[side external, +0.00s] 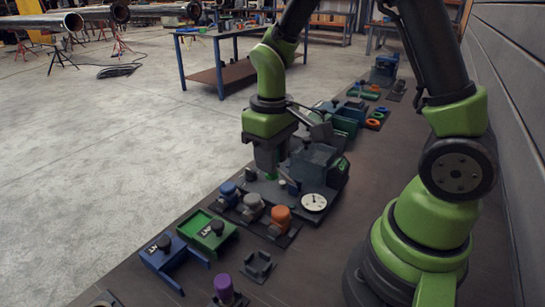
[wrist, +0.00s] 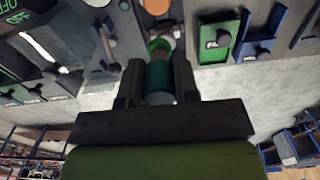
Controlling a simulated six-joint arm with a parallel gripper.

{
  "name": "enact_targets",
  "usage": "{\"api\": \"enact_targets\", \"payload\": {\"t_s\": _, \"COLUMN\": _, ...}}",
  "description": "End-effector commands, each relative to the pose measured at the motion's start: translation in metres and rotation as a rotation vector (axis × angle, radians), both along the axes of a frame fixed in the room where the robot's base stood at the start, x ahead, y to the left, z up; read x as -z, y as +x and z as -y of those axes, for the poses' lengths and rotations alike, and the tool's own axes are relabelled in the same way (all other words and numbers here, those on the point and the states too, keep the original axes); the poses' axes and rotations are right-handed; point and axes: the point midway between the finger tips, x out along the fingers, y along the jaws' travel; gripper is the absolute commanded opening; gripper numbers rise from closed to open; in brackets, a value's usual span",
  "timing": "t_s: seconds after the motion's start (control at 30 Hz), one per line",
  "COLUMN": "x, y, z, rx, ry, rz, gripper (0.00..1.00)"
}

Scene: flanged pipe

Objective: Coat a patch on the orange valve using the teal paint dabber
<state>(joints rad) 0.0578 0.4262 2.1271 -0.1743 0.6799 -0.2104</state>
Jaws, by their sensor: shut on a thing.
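My gripper (wrist: 158,80) is shut on the teal paint dabber (wrist: 159,78), a short cylinder with a brighter green ring at its far end. In the side external view my gripper (side external: 270,165) hangs over the dark fixture plate, and only a little green of the dabber shows below the jaws. The orange valve (side external: 281,215) stands on the bench in front of and slightly right of the gripper, apart from it. In the wrist view the orange valve (wrist: 157,6) shows at the top edge, beyond the dabber. The dabber's tip is hard to make out against the grey parts behind it.
A grey knob (side external: 252,203) and a blue knob (side external: 228,188) stand left of the orange valve. A white gauge (side external: 314,202) lies to its right. Green (side external: 207,228) and blue (side external: 167,250) trays, an empty holder (side external: 257,266) and a purple-topped part (side external: 223,287) are nearer the camera.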

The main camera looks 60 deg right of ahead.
Motion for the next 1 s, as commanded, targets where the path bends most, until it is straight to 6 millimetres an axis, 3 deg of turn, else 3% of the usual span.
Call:
{"api": "enact_targets", "payload": {"t_s": 0.77, "x": 0.073, "y": -0.001, "z": 0.0, "rx": 0.0, "ry": 0.0, "rz": -0.007, "gripper": 0.05}}
{"api": "enact_targets", "payload": {"t_s": 1.0, "x": 0.072, "y": -0.023, "z": 0.0, "rx": 0.0, "ry": 0.0, "rz": -0.003, "gripper": 0.0}}
